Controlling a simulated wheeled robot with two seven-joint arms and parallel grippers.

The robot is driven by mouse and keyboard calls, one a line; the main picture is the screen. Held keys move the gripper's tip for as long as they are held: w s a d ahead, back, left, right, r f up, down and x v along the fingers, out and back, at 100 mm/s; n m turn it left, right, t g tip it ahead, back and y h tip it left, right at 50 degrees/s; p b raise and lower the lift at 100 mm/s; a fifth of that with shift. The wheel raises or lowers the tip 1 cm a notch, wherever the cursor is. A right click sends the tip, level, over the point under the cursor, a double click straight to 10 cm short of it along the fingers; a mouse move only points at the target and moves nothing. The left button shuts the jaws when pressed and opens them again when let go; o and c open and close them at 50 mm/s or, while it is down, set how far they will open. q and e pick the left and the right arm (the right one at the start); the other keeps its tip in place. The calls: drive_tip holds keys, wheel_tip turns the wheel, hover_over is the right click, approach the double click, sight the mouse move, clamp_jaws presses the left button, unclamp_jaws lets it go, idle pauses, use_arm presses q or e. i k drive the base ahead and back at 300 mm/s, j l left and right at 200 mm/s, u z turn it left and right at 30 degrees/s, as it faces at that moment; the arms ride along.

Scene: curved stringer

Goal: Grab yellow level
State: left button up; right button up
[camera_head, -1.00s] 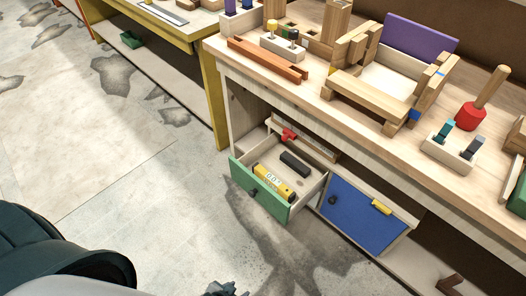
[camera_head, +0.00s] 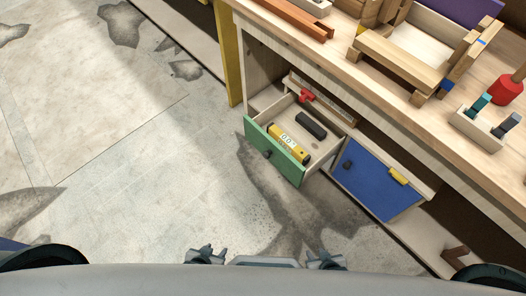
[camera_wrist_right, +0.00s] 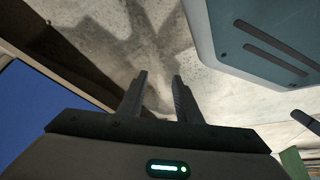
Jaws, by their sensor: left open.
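The yellow level (camera_head: 289,144) lies in the open drawer (camera_head: 281,157) with a green front, close behind that front panel. A black block (camera_head: 311,125) and a red item (camera_head: 306,96) are also in or at the drawer. My left gripper (camera_head: 205,254) and my right gripper (camera_head: 326,260) are low in the head view, both apart from the level and nearer to me than the drawer. In the right wrist view the right gripper's fingers (camera_wrist_right: 161,78) stand apart with nothing between them. The left gripper is small here but open and holds nothing visible.
A wooden workbench (camera_head: 420,108) stands above the drawer, with wooden parts and a red mallet (camera_head: 508,88) on it. A blue cabinet door (camera_head: 376,180) is right of the drawer. The floor (camera_head: 130,170) on the left is clear.

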sight(282, 139)
drive_tip(key=i+j+z, duration=0.2)
drive_tip(key=z, duration=0.2)
drive_tip(key=i+j+z, duration=0.15)
drive_tip(key=z, duration=0.3)
